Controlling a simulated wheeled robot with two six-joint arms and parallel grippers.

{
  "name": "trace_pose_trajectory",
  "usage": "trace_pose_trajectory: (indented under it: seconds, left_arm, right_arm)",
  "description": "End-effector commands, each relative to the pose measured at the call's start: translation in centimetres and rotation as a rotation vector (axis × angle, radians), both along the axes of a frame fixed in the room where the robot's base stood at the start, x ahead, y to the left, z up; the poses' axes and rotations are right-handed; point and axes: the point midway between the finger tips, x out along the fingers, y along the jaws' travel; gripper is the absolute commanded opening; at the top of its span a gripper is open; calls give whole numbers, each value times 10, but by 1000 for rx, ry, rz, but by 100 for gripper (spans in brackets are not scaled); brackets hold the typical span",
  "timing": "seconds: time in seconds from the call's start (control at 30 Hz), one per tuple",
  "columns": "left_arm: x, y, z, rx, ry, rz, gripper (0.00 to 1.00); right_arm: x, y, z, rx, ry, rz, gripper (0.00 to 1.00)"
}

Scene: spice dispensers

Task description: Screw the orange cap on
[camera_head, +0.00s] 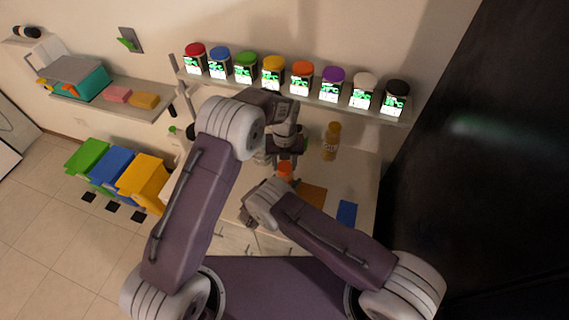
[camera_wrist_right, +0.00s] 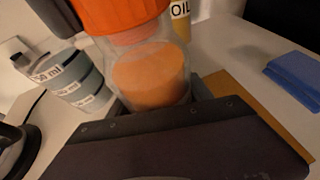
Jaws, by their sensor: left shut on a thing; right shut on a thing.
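The orange cap (camera_wrist_right: 122,14) sits at the mouth of a clear jar (camera_wrist_right: 155,78) with orange powder in it, in the right wrist view. I cannot tell how tightly it is seated. In the head view the orange cap (camera_head: 285,168) shows below my left gripper (camera_head: 285,158), which points down and is shut on it. A dark part of the left gripper shows at the top left of the right wrist view. My right gripper (camera_wrist_right: 160,112) is shut on the jar and holds it upright. In the head view my right wrist hides most of the jar.
Several spice dispensers with coloured lids stand on the wall shelf (camera_head: 225,84) behind. An oil bottle (camera_head: 331,141) stands on the counter, right of the jar. A brown board (camera_head: 312,194) and a blue block (camera_head: 347,212) lie at the right. Measuring cups (camera_wrist_right: 72,80) stand left of the jar.

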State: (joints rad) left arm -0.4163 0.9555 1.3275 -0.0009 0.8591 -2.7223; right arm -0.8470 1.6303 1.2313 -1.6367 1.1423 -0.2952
Motion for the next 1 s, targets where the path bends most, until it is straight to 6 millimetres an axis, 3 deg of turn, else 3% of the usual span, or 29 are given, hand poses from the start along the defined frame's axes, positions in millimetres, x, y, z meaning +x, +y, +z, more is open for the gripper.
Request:
trace_pose_trajectory:
  seconds: [0.1, 0.27, 0.3, 0.4, 0.77, 1.0]
  left_arm:
    - [-1, 0, -1, 2, 2, -133, 3]
    - [-1, 1, -1, 2, 2, -156, 2]
    - [-1, 1, -1, 2, 2, -155, 47]
    - [-1, 0, -1, 2, 2, -154, 70]
    - [0, 0, 6, 1, -1, -152, 70]
    - [1, 0, 62, 0, -4, -152, 70]
  right_arm:
    - [0, 0, 0, 0, 0, 0, 0]
    - [0, 0, 0, 0, 0, 0, 0]
    - [0, 0, 0, 0, 0, 0, 0]
    - [0, 0, 0, 0, 0, 0, 0]
    - [0, 0, 0, 0, 0, 0, 0]
    - [0, 0, 0, 0, 0, 0, 0]
